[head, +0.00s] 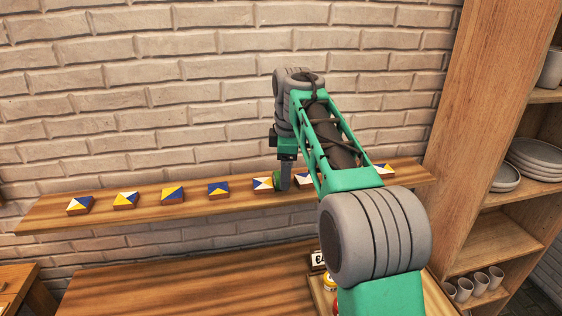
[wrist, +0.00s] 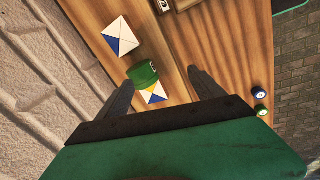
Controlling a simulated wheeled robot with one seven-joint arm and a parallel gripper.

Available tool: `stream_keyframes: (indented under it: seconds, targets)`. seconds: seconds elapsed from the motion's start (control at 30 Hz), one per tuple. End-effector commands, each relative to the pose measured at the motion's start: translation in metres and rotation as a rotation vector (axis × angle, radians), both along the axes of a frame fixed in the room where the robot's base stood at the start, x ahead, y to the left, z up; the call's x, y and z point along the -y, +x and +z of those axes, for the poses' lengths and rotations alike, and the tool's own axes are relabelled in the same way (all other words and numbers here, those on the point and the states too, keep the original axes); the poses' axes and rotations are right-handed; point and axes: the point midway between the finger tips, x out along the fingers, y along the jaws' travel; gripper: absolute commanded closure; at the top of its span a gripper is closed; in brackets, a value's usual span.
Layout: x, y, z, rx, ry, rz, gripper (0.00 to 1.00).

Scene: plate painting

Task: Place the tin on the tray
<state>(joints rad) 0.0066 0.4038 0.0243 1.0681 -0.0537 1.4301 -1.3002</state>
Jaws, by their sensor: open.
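A small green tin (wrist: 143,73) shows in the wrist view on the wooden shelf, among the painted tiles. It lies between the lines of my open fingers, closer to the left one, and seems slightly ahead of the tips. My gripper (wrist: 162,80) is open and empty. In the head view the tin (head: 277,178) is a small green patch beside my gripper's finger (head: 285,180), at the shelf. What seems to be the tray (head: 316,296) is a wooden edge on the lower table, mostly hidden by my arm. A yellow-topped tin (head: 330,280) sits there.
Painted tiles (head: 125,200) stand in a row along the shelf (head: 45,215), close to the tin. A small price sign (head: 318,261) stands on the table (head: 180,290), whose left part is clear. A wooden cabinet (head: 490,100) with plates and cups rises at the right.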

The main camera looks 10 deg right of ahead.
Motion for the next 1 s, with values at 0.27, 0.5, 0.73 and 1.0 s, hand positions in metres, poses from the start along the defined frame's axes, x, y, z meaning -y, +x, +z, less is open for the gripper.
stream_keyframes:
  seconds: [0.27, 0.5, 0.73, 1.0]
  targets:
    - [0.004, 0.037, 0.007, -0.011, -0.052, 0.224, 0.23]
    - [0.003, 0.045, -0.024, -0.01, -0.053, 0.222, 0.23]
    - [0.002, 0.053, -0.057, -0.007, -0.053, 0.22, 0.23]
    - [0.002, 0.054, -0.059, -0.005, -0.053, 0.22, 0.28]
